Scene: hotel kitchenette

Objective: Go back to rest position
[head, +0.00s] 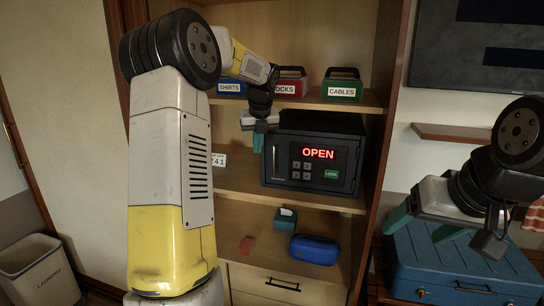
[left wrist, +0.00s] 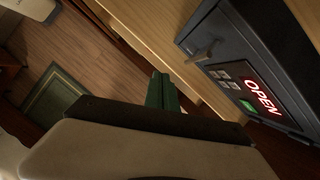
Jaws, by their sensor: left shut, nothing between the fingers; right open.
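My left gripper (head: 258,143) is in front of the wooden shelf unit, just left of the dark safe (head: 340,152). Its green fingers are shut with nothing between them, and they also show in the left wrist view (left wrist: 162,92). The safe's display reads OPEN in red, with a keypad and a green LOCK button below; it also shows in the left wrist view (left wrist: 215,55). I cannot tell whether its door is ajar. My right gripper (head: 425,228) is at the right, its green fingers apart and empty, above the blue toolbox (head: 450,265).
Boxes labelled SHIRTS (head: 231,88), one partly hidden (head: 291,82), and CABLES (head: 342,86) stand on the upper shelf. A white number card (head: 219,160) is beside the safe. A blue case (head: 314,249) and teal box (head: 285,218) are below. A laundry bin (head: 38,270) stands left.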

